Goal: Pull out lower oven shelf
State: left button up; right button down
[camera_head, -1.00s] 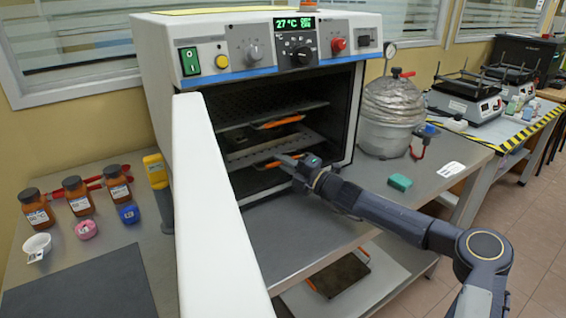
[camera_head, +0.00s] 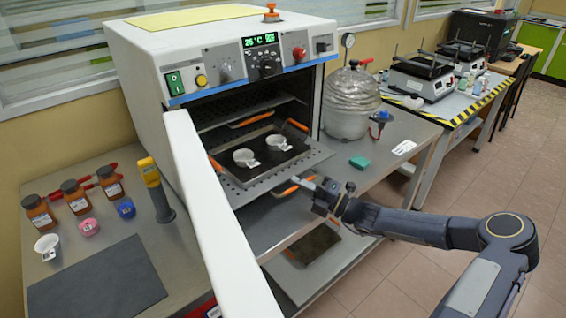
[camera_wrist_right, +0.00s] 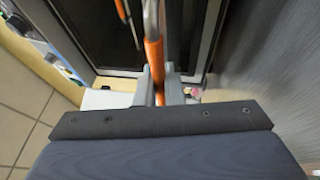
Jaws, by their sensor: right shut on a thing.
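The oven (camera_head: 240,65) stands with its white door (camera_head: 215,205) open on the left. The lower oven shelf (camera_head: 310,158), a perforated metal sheet, sticks out of the chamber. A dark tray (camera_head: 262,168) with orange handles lies on it, carrying two white dishes (camera_head: 245,158). An orange handle (camera_head: 284,192) is at the shelf's front edge. My right gripper (camera_head: 315,184) is at this handle. In the right wrist view the right gripper (camera_wrist_right: 160,92) is shut on the orange bar (camera_wrist_right: 153,60). My left gripper is out of view.
An upper shelf with an orange handle (camera_head: 250,119) stays inside the oven. Brown bottles (camera_head: 75,197) and a yellow-topped device (camera_head: 155,188) stand left of the door.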

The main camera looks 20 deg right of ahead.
jog(key=s+d+p, duration=0.3)
jog(key=s, duration=0.4)
jog(key=shift+s+p, duration=0.3)
jog(key=shift+s, duration=0.05)
jog(key=c, duration=1.8)
grip_release()
jog(key=shift+c, duration=0.2)
jog(key=shift+d, duration=0.1)
jog(key=v, duration=0.7)
jog(key=shift+s+d+b, duration=0.2)
jog(key=shift+b, duration=0.25)
jog(key=shift+f, duration=0.1)
